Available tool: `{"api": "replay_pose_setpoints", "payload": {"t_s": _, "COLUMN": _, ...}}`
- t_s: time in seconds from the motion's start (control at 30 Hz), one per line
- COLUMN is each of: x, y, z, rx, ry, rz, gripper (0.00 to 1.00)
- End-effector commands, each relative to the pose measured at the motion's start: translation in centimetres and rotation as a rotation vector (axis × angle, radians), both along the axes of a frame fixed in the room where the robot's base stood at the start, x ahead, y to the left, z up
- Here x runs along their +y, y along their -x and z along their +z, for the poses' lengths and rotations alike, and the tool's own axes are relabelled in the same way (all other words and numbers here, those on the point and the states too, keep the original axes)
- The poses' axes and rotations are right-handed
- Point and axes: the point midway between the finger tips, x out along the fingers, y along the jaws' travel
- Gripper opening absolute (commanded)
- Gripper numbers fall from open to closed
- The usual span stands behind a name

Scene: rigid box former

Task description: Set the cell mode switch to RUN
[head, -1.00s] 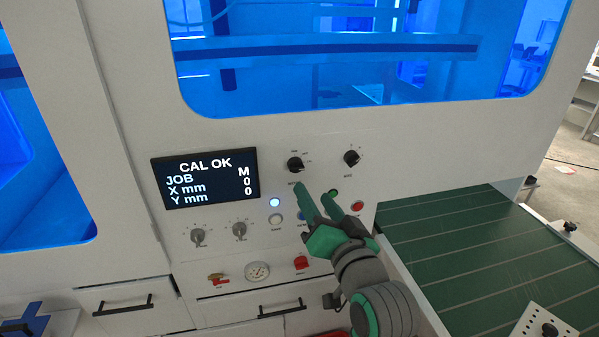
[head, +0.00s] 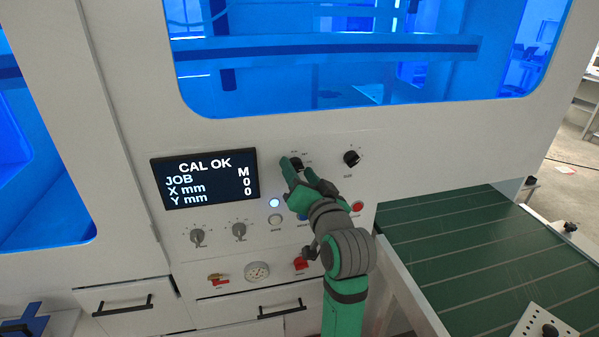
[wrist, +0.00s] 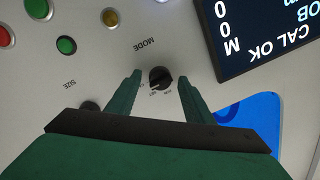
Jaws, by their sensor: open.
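The cell mode switch is a black rotary knob (wrist: 160,78) labelled MODE on the white panel; in the wrist view it sits between my two green fingertips. In the head view the knob (head: 297,163) is partly hidden behind my fingers. My gripper (head: 300,170) is open at the panel, with one finger on each side of the knob in the wrist view (wrist: 158,88). A gap shows between each finger and the knob. The small marks around the knob are too blurred to read surely.
The display (head: 205,178) reads CAL OK, JOB M, X mm 0, Y mm 0. A second black knob (head: 351,158), labelled SIZE in the wrist view, is to the right. Red, green and amber buttons (wrist: 66,45) lie nearby. A green conveyor (head: 470,240) is at right.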

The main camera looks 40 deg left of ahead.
Motion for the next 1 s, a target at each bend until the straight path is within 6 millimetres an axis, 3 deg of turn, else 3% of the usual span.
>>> {"api": "replay_pose_setpoints", "payload": {"t_s": 0.17, "x": -0.01, "y": 0.0, "z": 0.02, "rx": 0.0, "ry": 0.0, "rz": 0.0, "gripper": 0.47}}
{"api": "replay_pose_setpoints", "payload": {"t_s": 0.33, "x": -0.04, "y": 0.0, "z": 0.02, "rx": 0.0, "ry": -0.001, "rz": -0.001, "gripper": 0.09}}
{"api": "replay_pose_setpoints", "payload": {"t_s": 0.37, "x": -0.04, "y": 0.0, "z": 0.02, "rx": 0.0, "ry": -0.001, "rz": -0.001, "gripper": 0.07}}
{"api": "replay_pose_setpoints", "payload": {"t_s": 0.67, "x": -0.1, "y": -0.03, "z": 0.03, "rx": -0.02, "ry": 0.017, "rz": -0.001, "gripper": 0.07}}
{"api": "replay_pose_setpoints", "payload": {"t_s": 1.0, "x": -0.21, "y": -0.1, "z": 0.18, "rx": -0.173, "ry": 0.146, "rz": -0.003, "gripper": 0.07}}
